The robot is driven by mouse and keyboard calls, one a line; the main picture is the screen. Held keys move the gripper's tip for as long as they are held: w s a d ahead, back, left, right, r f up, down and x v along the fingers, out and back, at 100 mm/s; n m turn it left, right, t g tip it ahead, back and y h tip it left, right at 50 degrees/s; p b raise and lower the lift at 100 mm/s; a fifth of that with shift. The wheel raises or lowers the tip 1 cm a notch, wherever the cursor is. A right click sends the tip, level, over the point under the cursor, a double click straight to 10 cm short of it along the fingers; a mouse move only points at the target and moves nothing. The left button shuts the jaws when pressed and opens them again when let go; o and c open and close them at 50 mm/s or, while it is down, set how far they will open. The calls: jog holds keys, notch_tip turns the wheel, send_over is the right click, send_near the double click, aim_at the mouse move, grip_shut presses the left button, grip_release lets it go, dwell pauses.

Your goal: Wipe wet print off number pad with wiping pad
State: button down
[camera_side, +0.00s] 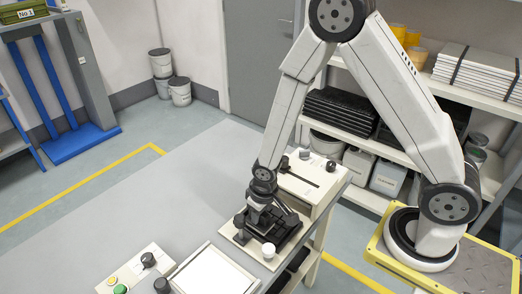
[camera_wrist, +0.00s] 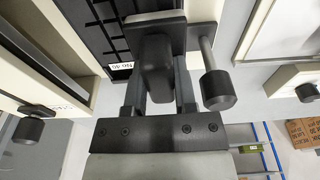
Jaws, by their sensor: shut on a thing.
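My gripper (camera_wrist: 158,98) is shut on the dark grey, rounded handle (camera_wrist: 156,68) of what looks like the wiping pad. A flat dark plate (camera_wrist: 172,30) shows at the far end of this handle. Just beyond it, a black gridded panel (camera_wrist: 106,22), probably the number pad, lies in a pale frame with a small white label. In the side view my gripper (camera_side: 263,208) reaches down to the black unit (camera_side: 284,234) on a pale base. Whether the pad touches the panel, and any wet print, I cannot tell.
A post with a black knob (camera_wrist: 217,90) stands close right of my gripper. In the side view, a slotted pale box (camera_side: 313,180) stands behind, a white-topped tray (camera_side: 215,272) in front, and a button panel (camera_side: 135,272) front left. The grey tabletop (camera_side: 150,205) is clear at left.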

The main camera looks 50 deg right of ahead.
jog(key=shift+a, duration=0.45)
jog(key=shift+d, duration=2.6)
jog(key=shift+a+r, duration=0.1)
jog(key=shift+a, duration=2.45)
jog(key=shift+r, duration=3.95)
